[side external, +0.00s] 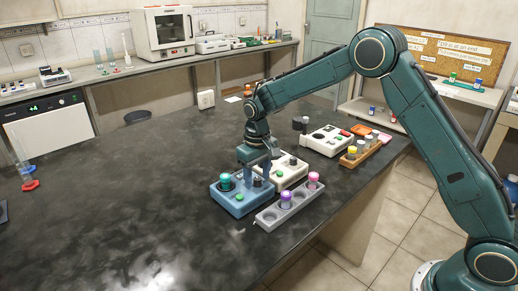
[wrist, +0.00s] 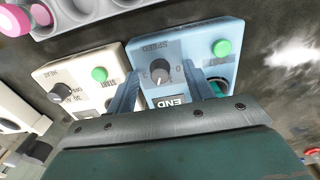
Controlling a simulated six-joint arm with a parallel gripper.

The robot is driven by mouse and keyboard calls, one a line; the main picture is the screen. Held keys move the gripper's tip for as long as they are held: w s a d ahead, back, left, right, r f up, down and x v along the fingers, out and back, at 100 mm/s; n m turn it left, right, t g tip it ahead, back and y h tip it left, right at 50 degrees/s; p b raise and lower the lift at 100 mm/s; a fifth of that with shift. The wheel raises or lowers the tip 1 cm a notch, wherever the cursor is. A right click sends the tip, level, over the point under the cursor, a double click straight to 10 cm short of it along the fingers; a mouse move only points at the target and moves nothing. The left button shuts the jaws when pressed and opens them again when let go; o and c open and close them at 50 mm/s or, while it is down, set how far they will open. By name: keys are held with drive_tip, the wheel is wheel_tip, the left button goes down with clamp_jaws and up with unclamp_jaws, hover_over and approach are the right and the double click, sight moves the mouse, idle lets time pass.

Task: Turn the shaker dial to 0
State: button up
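The blue shaker (side external: 233,204) stands on the dark bench and also fills the upper middle of the wrist view (wrist: 215,57). Its dark dial (wrist: 160,72), under the word SPEED, has a pale pointer mark; a 0 is printed to its right in the picture. A display reading END (wrist: 171,101) and a green button (wrist: 221,48) are on the same face. My gripper (wrist: 163,77) is over the shaker, its blue fingers apart on either side of the dial, with gaps visible.
A white device with a HEAT knob (wrist: 61,91) and green button stands close beside the shaker. A grey rack (side external: 290,206) with purple- and pink-capped vials is in front. A teal-capped vial (side external: 224,181) sits in the shaker.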

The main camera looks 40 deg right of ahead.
drive_tip(key=c, duration=0.8)
drive_tip(key=n, duration=0.4)
drive_tip(key=shift+n, duration=0.3)
drive_tip(key=n, duration=0.5)
drive_tip(key=shift+n, duration=1.2)
